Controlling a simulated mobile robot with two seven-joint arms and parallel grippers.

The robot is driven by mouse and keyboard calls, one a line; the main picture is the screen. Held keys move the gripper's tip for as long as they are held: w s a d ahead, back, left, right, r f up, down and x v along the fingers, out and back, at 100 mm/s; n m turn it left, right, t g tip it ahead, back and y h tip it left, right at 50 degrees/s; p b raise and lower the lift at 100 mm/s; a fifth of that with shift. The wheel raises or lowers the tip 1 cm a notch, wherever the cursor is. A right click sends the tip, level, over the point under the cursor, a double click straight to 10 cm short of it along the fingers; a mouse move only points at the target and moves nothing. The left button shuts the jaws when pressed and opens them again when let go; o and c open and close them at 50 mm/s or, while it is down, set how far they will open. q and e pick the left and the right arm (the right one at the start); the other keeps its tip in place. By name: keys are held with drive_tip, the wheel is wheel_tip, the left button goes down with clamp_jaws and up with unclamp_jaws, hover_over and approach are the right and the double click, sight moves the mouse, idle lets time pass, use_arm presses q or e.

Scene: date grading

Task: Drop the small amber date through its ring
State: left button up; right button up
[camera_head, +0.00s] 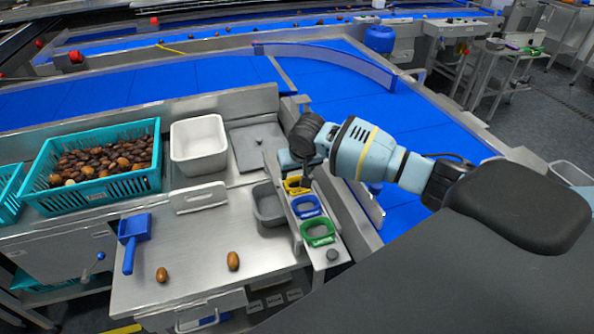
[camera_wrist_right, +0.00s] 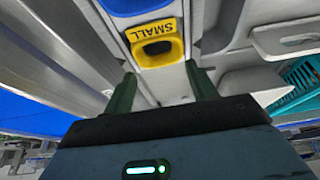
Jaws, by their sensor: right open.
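The yellow ring (camera_head: 291,189) is at the far end of a row of rings on a narrow metal ledge. In the right wrist view the yellow ring (camera_wrist_right: 157,59) carries the word SMALL and has a dark opening. My right gripper (camera_head: 304,181) is just above and beside it, partly covering it in the head view. In the right wrist view the right gripper (camera_wrist_right: 163,84) has its fingers apart and nothing between them. Two brown dates lie on the metal table, a left one (camera_head: 162,274) and a right one (camera_head: 233,261); neither is clearly the small amber date. My left gripper is not in view.
A blue ring (camera_head: 297,210) and a green ring (camera_head: 306,237) stand nearer on the ledge. A grey bin (camera_head: 258,203) is beside them. A blue scoop (camera_head: 128,255), a white tub (camera_head: 181,159) and a teal crate of dates (camera_head: 149,184) are farther left. The front metal table is mostly clear.

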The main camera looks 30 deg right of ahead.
drive_tip(key=shift+r, duration=3.05)
